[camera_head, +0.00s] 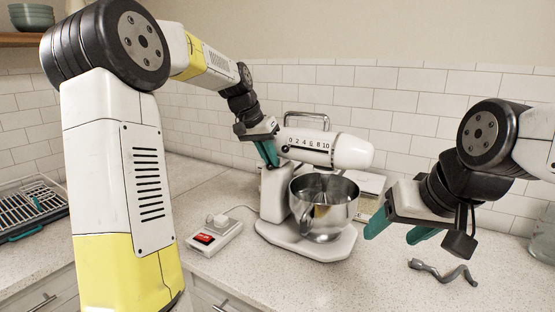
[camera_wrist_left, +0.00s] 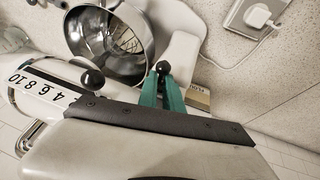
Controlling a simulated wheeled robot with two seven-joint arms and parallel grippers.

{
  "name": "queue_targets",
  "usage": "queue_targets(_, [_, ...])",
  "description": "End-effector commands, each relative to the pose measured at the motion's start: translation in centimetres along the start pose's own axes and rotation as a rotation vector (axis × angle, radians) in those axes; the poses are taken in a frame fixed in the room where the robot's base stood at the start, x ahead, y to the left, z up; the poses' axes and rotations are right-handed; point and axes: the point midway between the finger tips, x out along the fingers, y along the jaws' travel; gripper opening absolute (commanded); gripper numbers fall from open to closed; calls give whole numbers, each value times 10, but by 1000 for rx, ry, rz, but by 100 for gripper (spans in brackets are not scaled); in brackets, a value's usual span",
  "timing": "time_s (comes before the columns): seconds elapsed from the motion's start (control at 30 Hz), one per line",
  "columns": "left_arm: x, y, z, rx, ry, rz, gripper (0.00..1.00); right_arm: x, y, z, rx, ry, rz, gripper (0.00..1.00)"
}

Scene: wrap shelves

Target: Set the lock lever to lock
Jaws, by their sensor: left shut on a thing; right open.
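A white stand mixer (camera_head: 345,151) with a number scale stands on the counter, its head level over a steel bowl (camera_head: 312,218). In the left wrist view, the bowl (camera_wrist_left: 88,35) has a wire whisk in it. My left gripper (camera_head: 270,158) is at the mixer's left side. In the left wrist view, its green fingers (camera_wrist_left: 163,80) are shut on a small black ball knob (camera_wrist_left: 163,67), which looks like the lock lever's end. A second black knob (camera_wrist_left: 92,80) sits nearer the scale. The lever's stem is hidden. My right gripper (camera_head: 396,233) is open and empty, right of the bowl.
A grey dough hook (camera_head: 445,273) lies on the counter at the right. A power outlet box with a red switch (camera_head: 204,239) and a plugged-in cord is left of the mixer. A dish rack (camera_head: 30,205) stands at far left. The front counter is mostly clear.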

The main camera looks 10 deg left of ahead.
Motion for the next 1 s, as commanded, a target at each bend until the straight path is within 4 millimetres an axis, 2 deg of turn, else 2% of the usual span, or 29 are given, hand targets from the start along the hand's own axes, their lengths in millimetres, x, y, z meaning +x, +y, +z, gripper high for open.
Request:
queue_targets(0.03, [3, -2, 7, -4, -20, 1, 0, 0, 0, 0, 0, 0, 0, 64])
queue_targets(0.17, [3, -5, 6, -5, -20, 1, 0, 0, 0, 0, 0, 0, 0, 64])
queue_targets(0.4, [-2, -32, 4, -6, -19, 1, 0, 0, 0, 0, 0, 0, 0, 64])
queue_targets(0.63, [-2, -34, 5, -6, -21, -2, 0, 0, 0, 0, 0, 0, 0, 64])
queue_targets(0.67, [-2, -34, 5, -6, -21, -2, 13, 0, 0, 0, 0, 0, 0, 64])
queue_targets(0.77, [-2, -34, 5, -6, -19, -2, 33, 0, 0, 0, 0, 0, 0, 64])
queue_targets(1.0, [-4, -31, 2, -3, -12, 0, 33, 0, 0, 0, 0, 0, 0, 64])
